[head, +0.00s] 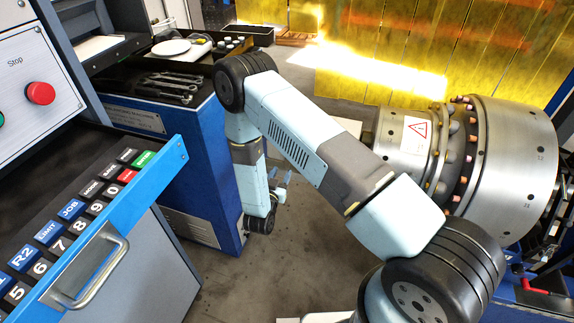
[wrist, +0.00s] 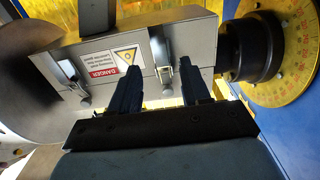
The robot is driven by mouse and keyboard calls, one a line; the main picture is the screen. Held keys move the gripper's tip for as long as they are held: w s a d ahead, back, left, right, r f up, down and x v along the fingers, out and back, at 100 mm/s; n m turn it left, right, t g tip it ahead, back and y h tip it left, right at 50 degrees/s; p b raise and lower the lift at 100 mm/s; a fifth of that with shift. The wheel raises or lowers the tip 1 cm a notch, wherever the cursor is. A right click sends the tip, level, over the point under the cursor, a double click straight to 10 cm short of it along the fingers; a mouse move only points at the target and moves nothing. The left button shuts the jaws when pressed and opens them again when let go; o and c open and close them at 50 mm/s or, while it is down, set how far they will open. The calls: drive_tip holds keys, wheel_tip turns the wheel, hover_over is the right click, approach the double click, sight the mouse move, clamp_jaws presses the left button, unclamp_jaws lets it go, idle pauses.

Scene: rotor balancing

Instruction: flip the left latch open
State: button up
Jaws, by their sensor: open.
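A grey metal cover (wrist: 200,40) fills the upper middle of the wrist view. It bears two metal latches with round knobs, one at the picture's left (wrist: 68,70) and one near the middle (wrist: 159,48). The DANGER label (wrist: 112,62) between them appears upside down, so I cannot tell for sure which latch is the left one. My gripper (wrist: 158,67) is open, its two dark fingers pointing at the cover. The middle latch shows between the fingertips; contact cannot be told. I cannot make out the latches or my fingers clearly in the head view.
A black hub and yellow graduated disc (wrist: 282,45) stand right of the cover in the wrist view. In the head view, a large steel rotor (head: 515,150) is at right, a key panel (head: 95,210) at left, and wrenches (head: 170,85) lie on a blue cabinet.

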sight(287, 162)
drive_tip(key=shift+x, duration=2.95)
drive_tip(key=shift+c, duration=0.4)
clamp_jaws()
